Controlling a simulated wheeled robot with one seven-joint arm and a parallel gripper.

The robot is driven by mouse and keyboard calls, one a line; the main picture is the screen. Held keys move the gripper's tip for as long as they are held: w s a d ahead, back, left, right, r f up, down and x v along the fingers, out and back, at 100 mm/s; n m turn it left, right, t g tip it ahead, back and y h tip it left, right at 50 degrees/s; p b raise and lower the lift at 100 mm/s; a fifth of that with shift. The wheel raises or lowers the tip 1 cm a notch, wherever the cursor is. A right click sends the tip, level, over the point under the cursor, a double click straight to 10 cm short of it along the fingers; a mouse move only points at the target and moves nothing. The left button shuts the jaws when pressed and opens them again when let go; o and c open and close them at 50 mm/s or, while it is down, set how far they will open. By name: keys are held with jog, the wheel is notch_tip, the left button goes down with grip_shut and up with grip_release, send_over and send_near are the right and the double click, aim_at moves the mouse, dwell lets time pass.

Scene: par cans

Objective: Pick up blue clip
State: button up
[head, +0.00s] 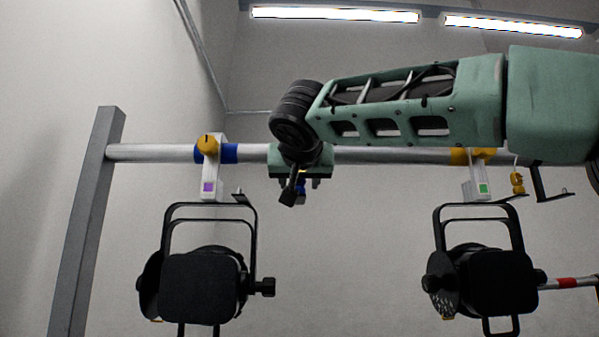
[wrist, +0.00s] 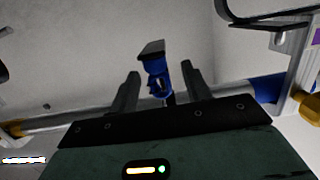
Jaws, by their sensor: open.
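The blue clip (wrist: 157,76) shows in the wrist view between the two fingers of my gripper (wrist: 161,68), with a gap on each side. A dark flat piece adjoins the clip's upper end in that view. My gripper is open in front of the horizontal pipe. I cannot tell how far the fingertips reach along the clip.
The pale pipe (head: 392,154) runs from a grey post (head: 88,215) behind my arm. Black par cans (head: 199,287) hang at left and right (head: 490,281) from white clamps. A blue band (head: 230,153) marks the pipe. A yellow clip (head: 517,183) hangs at right.

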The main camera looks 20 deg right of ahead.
jog(key=shift+w, duration=0.15)
grip_shut()
jog(key=shift+r, duration=0.1)
notch_tip(320, 180, up, 18)
jog(key=p, duration=0.6)
jog(key=shift+p, duration=0.4)
